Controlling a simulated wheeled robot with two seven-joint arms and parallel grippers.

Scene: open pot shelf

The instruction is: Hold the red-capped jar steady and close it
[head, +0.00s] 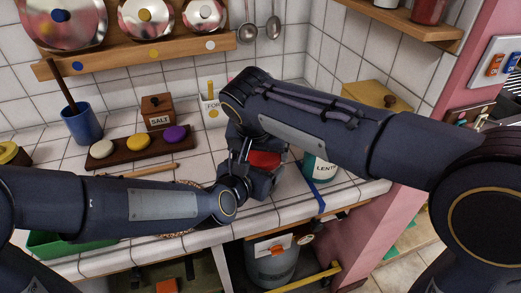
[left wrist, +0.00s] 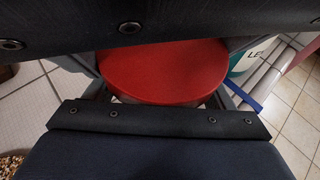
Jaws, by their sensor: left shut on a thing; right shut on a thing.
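The red cap (head: 264,159) of the jar shows between my two grippers near the counter's right part. It also shows large and round in the left wrist view (left wrist: 165,72). The jar's body is almost wholly hidden below the cap and behind the grippers. My left gripper (head: 264,180) reaches in low from the left and is shut on the jar. My right gripper (head: 247,160) comes down beside it and is shut on the cap; its fingertips are partly hidden. Whether the cap sits level on the jar I cannot tell.
A jar labelled "LENTI" (head: 320,166) stands close on the right, next to a blue strip (head: 314,190). A dark tray (head: 140,147) with coloured knobs, a salt box (head: 158,110) and a blue cup (head: 82,124) stand behind left. The counter's front edge is close.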

